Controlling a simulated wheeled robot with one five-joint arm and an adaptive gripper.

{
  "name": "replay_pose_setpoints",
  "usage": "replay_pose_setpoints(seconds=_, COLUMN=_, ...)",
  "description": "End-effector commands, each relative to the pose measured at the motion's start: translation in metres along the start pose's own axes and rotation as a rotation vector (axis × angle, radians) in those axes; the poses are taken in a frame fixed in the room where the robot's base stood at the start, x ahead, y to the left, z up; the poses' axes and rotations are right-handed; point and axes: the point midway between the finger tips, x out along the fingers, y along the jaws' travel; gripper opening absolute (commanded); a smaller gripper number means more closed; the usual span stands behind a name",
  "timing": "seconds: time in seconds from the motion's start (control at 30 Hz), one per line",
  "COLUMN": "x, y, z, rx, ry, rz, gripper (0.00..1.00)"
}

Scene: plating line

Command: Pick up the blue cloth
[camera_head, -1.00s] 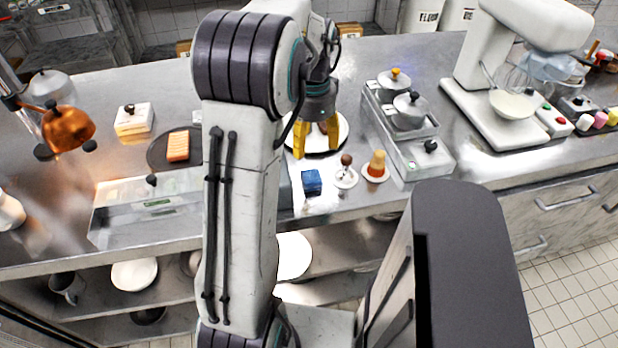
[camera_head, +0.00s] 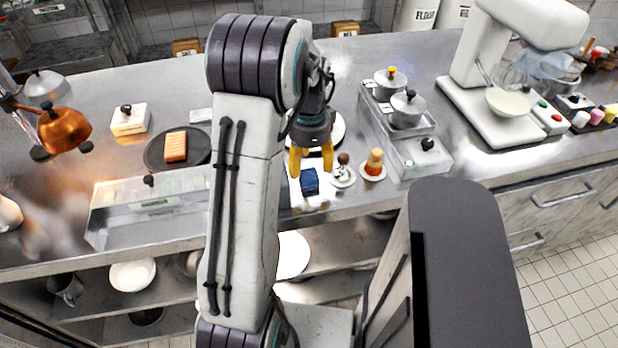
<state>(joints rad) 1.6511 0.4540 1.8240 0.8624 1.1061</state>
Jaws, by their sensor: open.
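The blue cloth (camera_head: 310,181) is a small dark-blue folded block on the steel counter near its front edge. My gripper (camera_head: 311,172) has two yellow fingers pointing down, spread apart and empty. In the picture, the fingertips overlap the upper part of the cloth, one to each side; I cannot tell their height above it or whether they touch it. My arm hides the counter left of the cloth.
A white plate (camera_head: 339,129) lies behind my gripper. Steel pots (camera_head: 408,110) stand right; a clear-sided bin (camera_head: 140,215) is left.

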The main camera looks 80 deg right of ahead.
Motion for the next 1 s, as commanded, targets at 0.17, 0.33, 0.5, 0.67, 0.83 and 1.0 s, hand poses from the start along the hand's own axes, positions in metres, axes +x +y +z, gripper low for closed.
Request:
replay_pose_setpoints(seconds=0.17, x=0.019, y=0.002, z=0.002, rx=0.0, ry=-0.003, rz=0.005, gripper=0.64)
replay_pose_setpoints(seconds=0.33, x=0.039, y=0.002, z=0.002, rx=0.0, ry=-0.002, rz=0.004, gripper=0.64)
replay_pose_setpoints(seconds=0.5, x=0.049, y=0.002, z=0.002, rx=-0.001, ry=-0.001, rz=0.002, gripper=0.64)
replay_pose_setpoints(seconds=0.67, x=0.05, y=0.002, z=0.002, rx=-0.001, ry=0.0, rz=0.001, gripper=0.64)
replay_pose_setpoints(seconds=0.83, x=0.05, y=0.002, z=0.002, rx=-0.001, ry=0.0, rz=0.001, gripper=0.61)
replay_pose_setpoints(seconds=1.0, x=0.05, y=0.002, z=0.002, rx=-0.001, ry=0.0, rz=0.001, gripper=0.46)
